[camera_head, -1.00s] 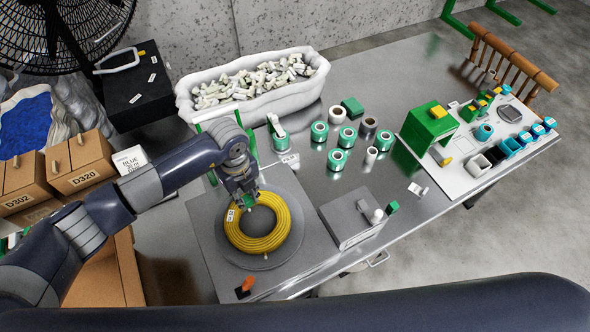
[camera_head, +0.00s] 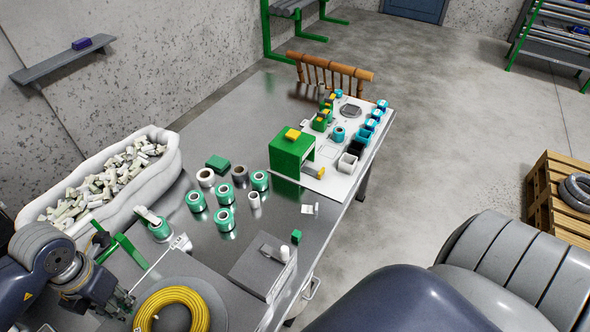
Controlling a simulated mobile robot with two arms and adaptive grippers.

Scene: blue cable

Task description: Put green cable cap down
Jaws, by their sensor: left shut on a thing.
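My left gripper (camera_head: 121,301) is at the lower left, beside the left edge of the yellow cable coil (camera_head: 200,306). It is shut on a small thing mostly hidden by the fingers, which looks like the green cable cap. The coil lies flat on a grey round plate, cut off by the bottom of the picture. A small green block (camera_head: 296,236) is on the table near its front edge, beside a grey box (camera_head: 262,262). My right gripper is not in view.
Green spools (camera_head: 224,220) stand mid-table. A white bin (camera_head: 150,190) full of pale pieces is at the back left. A green machine (camera_head: 290,152) and small cups stand on a white board (camera_head: 340,180) at the right end. A pallet (camera_head: 545,205) is on the floor at right.

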